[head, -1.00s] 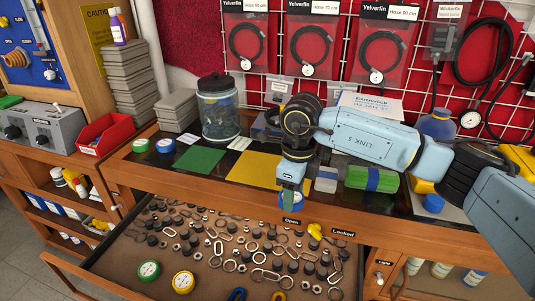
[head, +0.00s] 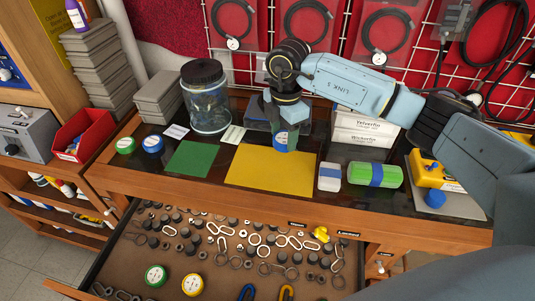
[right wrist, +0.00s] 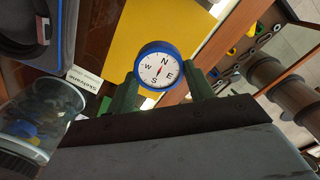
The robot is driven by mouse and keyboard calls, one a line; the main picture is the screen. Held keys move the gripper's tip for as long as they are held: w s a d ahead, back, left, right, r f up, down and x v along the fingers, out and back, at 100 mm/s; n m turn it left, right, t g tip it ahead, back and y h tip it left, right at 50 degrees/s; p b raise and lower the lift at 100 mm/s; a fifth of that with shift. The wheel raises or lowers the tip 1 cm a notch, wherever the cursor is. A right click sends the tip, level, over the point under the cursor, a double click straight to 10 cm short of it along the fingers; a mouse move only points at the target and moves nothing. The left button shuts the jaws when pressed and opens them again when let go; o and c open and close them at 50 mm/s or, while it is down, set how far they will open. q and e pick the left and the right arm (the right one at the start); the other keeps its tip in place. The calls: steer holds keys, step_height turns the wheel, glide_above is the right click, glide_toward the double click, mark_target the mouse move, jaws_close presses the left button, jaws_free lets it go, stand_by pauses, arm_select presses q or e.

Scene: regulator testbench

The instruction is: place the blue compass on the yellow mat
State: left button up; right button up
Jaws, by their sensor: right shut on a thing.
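My right gripper (head: 284,146) is shut on the blue compass (head: 281,137), in the head view at the back right part of the yellow mat (head: 262,172). In the right wrist view the compass (right wrist: 158,66), with a blue rim and a white face lettered N, E, S, W, sits between two green fingers. The yellow mat (right wrist: 130,35) shows behind it there. I cannot tell whether the compass touches the mat. My left gripper is not in view.
A green mat (head: 194,159) lies left of the yellow one. A glass jar (head: 207,100) stands behind. A green-and-blue roll (head: 375,175) and a small white-and-blue block (head: 330,177) lie to the right. The open drawer (head: 180,240) below holds small parts and round dials.

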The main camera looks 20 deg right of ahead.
steer(key=shift+w+m, duration=0.15)
steer(key=shift+m, duration=0.25)
step_height(320, 180, down, 10)
steer(key=shift+d+r, duration=0.1)
steer(key=o, duration=1)
step_height(320, 180, up, 12)
steer(key=shift+r, duration=0.1)
